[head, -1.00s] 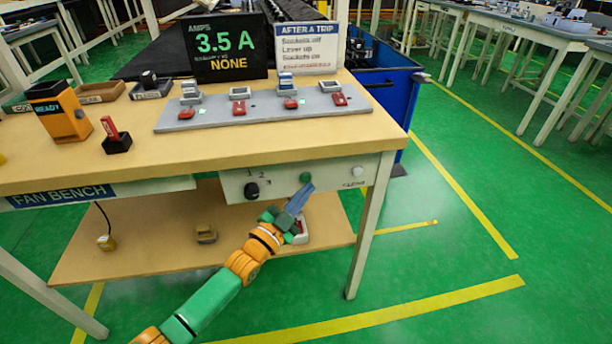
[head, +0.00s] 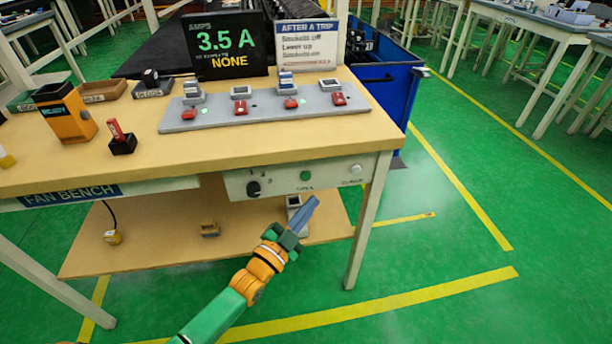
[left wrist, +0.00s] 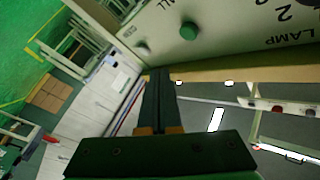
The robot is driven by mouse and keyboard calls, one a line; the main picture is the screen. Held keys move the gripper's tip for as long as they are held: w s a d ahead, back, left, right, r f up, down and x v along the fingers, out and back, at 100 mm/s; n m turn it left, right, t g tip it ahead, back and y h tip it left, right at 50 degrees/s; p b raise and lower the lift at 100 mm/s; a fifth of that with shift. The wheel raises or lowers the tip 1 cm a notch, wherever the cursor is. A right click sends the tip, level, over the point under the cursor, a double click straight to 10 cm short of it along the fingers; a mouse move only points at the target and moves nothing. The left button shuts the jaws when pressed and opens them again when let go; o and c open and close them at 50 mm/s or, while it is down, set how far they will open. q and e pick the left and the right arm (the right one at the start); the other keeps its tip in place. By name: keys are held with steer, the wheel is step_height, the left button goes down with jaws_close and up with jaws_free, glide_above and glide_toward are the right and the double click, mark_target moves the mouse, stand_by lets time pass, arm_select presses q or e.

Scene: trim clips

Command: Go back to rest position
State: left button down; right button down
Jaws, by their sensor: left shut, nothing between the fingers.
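My left gripper (head: 303,213) is shut and empty in the head view. It is in front of the bench, below the control panel (head: 232,186) and apart from it. In the left wrist view the shut fingers (left wrist: 158,100) point up toward the panel's underside. The green button (head: 306,175) on the panel also shows in the left wrist view (left wrist: 188,31). A dark knob (head: 253,189) and a white button (head: 356,169) sit on the same panel. My right gripper is in neither view.
The fan bench (head: 150,160) carries a grey socket strip (head: 215,119), an orange tester (head: 66,114) and a display reading 3.5 A (head: 222,45). A lower shelf (head: 160,252) lies behind my gripper. A blue bin (head: 396,95) stands behind the bench. Floor to the right is clear.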

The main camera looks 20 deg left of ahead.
arm_select(q)
steer(key=shift+f, duration=0.1)
stand_by(0.4)
steer(key=s+a+f+n+g+y+p, duration=0.15)
steer(key=s+f+g+p, duration=0.3)
steer(key=s+f, duration=0.45)
steer(key=s+a+f+n+g+y+p, duration=0.1)
steer(key=s+f+n+g+y+p, duration=0.15)
steer(key=s+f+g, duration=0.6)
steer(key=s+f+n+g+p, duration=0.2)
steer(key=s+f, duration=0.3)
steer(key=s, duration=0.6)
steer(key=s+f+n+g+p, duration=0.1)
steer(key=s+f, duration=0.4)
steer(key=s, duration=0.6)
steer(key=shift+s+a+n+g+y+p, duration=0.3)
steer(key=shift+s+n+g+y+p, duration=0.15)
steer(key=shift+g, duration=0.55)
